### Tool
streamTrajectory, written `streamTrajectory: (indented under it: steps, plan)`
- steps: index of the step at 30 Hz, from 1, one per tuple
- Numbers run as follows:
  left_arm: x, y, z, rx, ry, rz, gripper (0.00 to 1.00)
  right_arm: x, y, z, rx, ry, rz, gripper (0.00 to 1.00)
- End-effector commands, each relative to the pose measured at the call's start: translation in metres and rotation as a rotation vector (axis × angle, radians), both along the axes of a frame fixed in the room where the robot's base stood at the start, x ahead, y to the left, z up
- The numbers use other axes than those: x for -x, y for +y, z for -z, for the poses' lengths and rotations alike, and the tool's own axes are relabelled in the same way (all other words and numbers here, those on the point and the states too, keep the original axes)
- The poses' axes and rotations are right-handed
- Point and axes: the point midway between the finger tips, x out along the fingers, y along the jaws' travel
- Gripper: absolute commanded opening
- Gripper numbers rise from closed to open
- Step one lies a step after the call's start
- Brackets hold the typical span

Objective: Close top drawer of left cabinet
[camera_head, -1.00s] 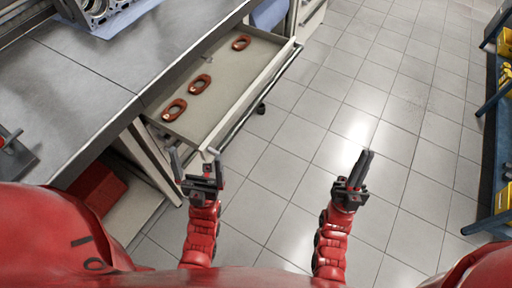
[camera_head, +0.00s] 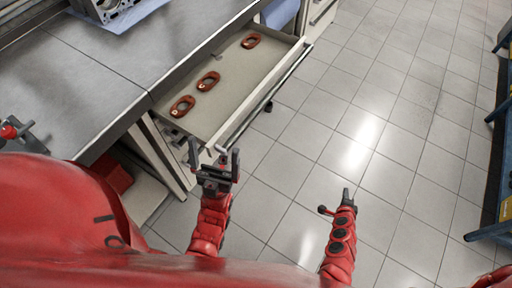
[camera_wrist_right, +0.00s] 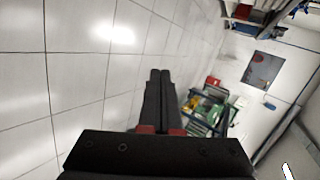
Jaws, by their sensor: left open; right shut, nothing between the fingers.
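The top drawer (camera_head: 222,128) of the cabinet under the workbench is pulled open in the head view. Several reddish-brown oval parts lie inside it, such as this one (camera_head: 208,81). My left gripper (camera_head: 214,160) is open and upright just in front of the drawer's near corner. It overlaps that corner in the picture; I cannot tell whether it touches. My right gripper (camera_head: 346,193) is shut and empty over the floor, right of the drawer and apart from it. Its closed fingers also show in the right wrist view (camera_wrist_right: 160,92).
The grey workbench (camera_head: 85,75) runs along the left, with a metal engine part (camera_head: 108,8) at its back. A red box (camera_head: 113,175) sits below it. Blue shelving (camera_head: 492,228) stands at the far right. The tiled floor (camera_head: 390,130) between is clear.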

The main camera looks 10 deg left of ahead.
Motion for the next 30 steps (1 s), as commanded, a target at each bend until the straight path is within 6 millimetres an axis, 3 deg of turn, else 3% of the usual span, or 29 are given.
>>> streamTrajectory:
  steps: [2,5,8,9,12,15,18,21,25,30]
  plan:
    - [0.0,0.0,-0.003,0.0,0.0,0.0,1.0,0.008,0.047,0.021,-0.274,0.083,-0.032,0.0]
    - [0.0,0.0,-0.005,0.0,0.0,0.0,1.0,0.018,0.116,0.021,-0.633,0.169,-0.1,0.0]
    - [0.0,0.0,-0.007,0.0,0.0,0.0,1.0,0.027,0.181,-0.012,-0.98,0.231,-0.197,0.0]
    - [0.0,0.0,-0.008,0.0,0.0,0.0,1.0,0.03,0.202,-0.031,-1.109,0.249,-0.243,0.0]
    - [0.0,0.0,-0.009,0.0,0.0,0.0,1.0,0.041,0.24,-0.089,-1.386,0.284,-0.377,0.0]
    - [0.0,0.0,-0.011,0.0,0.0,0.0,1.0,0.053,0.257,-0.141,-1.581,0.302,-0.508,0.0]
    - [0.0,0.0,-0.011,0.0,0.0,0.0,1.0,0.064,0.263,-0.177,-1.697,0.314,-0.61,0.0]
    - [0.0,0.0,-0.011,0.0,0.0,0.0,1.0,0.07,0.265,-0.195,-1.751,0.32,-0.664,0.0]
    - [0.0,0.0,-0.013,0.0,0.0,0.0,1.0,0.069,0.273,-0.201,-1.765,0.324,-0.679,0.0]
    - [0.0,0.0,-0.016,0.0,0.0,0.0,1.0,0.06,0.301,-0.207,-1.762,0.324,-0.68,0.0]
